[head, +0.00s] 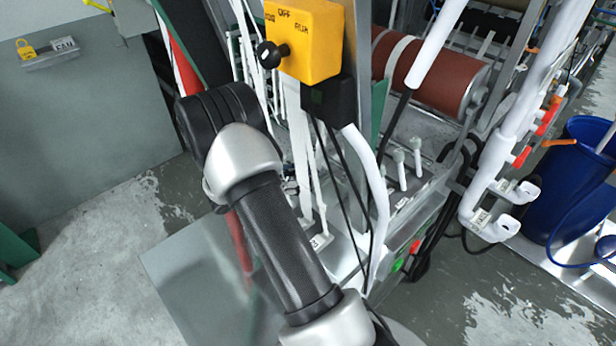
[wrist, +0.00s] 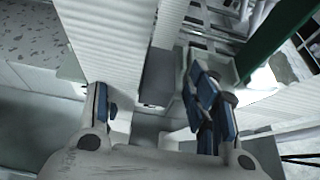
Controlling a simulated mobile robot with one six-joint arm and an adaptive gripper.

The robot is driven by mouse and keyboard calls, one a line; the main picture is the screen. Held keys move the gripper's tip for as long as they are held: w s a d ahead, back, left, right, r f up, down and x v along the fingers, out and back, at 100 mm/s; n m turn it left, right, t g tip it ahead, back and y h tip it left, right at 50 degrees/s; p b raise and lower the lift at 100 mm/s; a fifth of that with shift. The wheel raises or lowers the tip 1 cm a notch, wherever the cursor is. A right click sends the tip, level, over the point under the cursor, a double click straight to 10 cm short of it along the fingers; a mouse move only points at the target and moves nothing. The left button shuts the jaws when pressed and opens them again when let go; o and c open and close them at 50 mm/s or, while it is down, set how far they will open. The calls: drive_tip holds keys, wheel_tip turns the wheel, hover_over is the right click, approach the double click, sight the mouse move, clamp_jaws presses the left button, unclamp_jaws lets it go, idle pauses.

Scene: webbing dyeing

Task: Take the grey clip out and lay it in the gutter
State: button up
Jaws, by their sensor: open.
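My gripper (wrist: 162,108) shows in the wrist view with its fingers apart at left and right, blue pads facing inward. Nothing is clearly held between them. A grey block (wrist: 158,76) lies beyond the gap between the fingers, beside the white ribbed webbing (wrist: 108,45); I cannot tell whether it is the grey clip. Blue-and-grey pieces (wrist: 207,90) show close to the right finger, partly overlapping it. In the head view the gripper is hidden behind my arm and the machine. I cannot make out the gutter for certain in either view.
A yellow switch box (head: 303,40) stands on the machine frame, with black cables below it. A reddish-brown roller (head: 432,82) is behind it. White pipes (head: 515,110) and a blue barrel (head: 578,180) are at right. A green upright (wrist: 270,40) is near the gripper.

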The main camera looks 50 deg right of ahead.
drive_tip(key=shift+s+d+f, duration=0.1)
drive_tip(key=shift+d+f, duration=0.05)
drive_tip(key=shift+d, duration=0.2)
drive_tip(key=shift+c, duration=0.2)
drive_tip(key=c, duration=1.1)
drive_tip(key=shift+r, duration=0.4)
wheel_tip(320, 180, up, 3)
drive_tip(key=shift+r, duration=0.1)
drive_tip(key=a, duration=0.6)
drive_tip(key=w+a, duration=0.1)
drive_tip(key=a, duration=0.5)
drive_tip(key=w+a, duration=0.1)
drive_tip(key=a, duration=0.5)
drive_tip(key=shift+f+p, duration=0.2)
drive_tip(key=shift+p, duration=0.1)
